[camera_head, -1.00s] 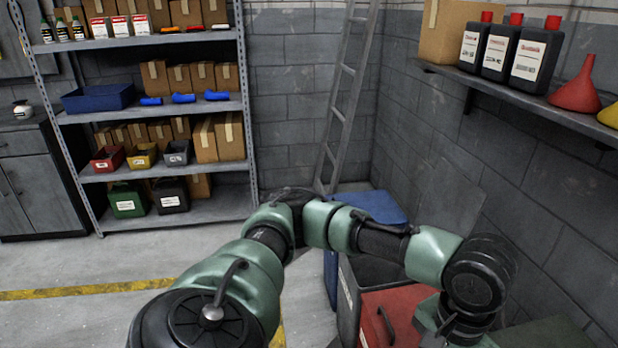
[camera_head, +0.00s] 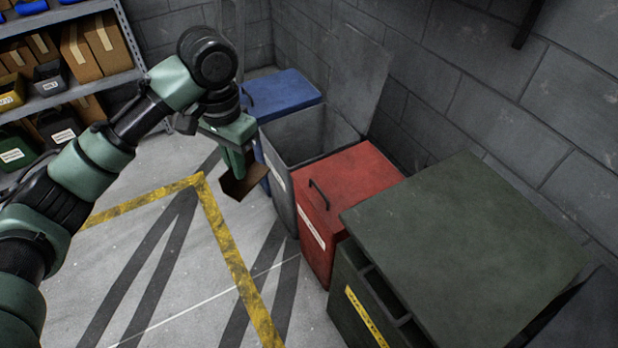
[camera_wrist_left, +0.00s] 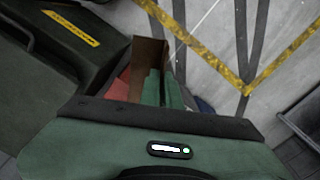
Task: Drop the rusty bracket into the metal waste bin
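My left gripper (camera_head: 236,160) is shut on the brown rusty bracket (camera_head: 246,182), which hangs below the fingers. In the wrist view the bracket (camera_wrist_left: 149,58) stands up beside the green fingers (camera_wrist_left: 160,88). A grey bin (camera_head: 284,205), which looks like the metal waste bin, stands with its lid (camera_head: 357,75) raised against the wall. Its label is too small to read. In the head view the bracket shows just left of this bin's front, outside the opening. The bin's floor is hidden. My right gripper is out of view.
A shut blue bin (camera_head: 283,92) stands behind the grey bin. A shut red bin (camera_head: 350,185) with a black handle stands in front of it, then a large dark green bin (camera_head: 465,240). The yellow-lined floor (camera_head: 180,265) is clear. Shelves (camera_head: 60,103) stand at the left.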

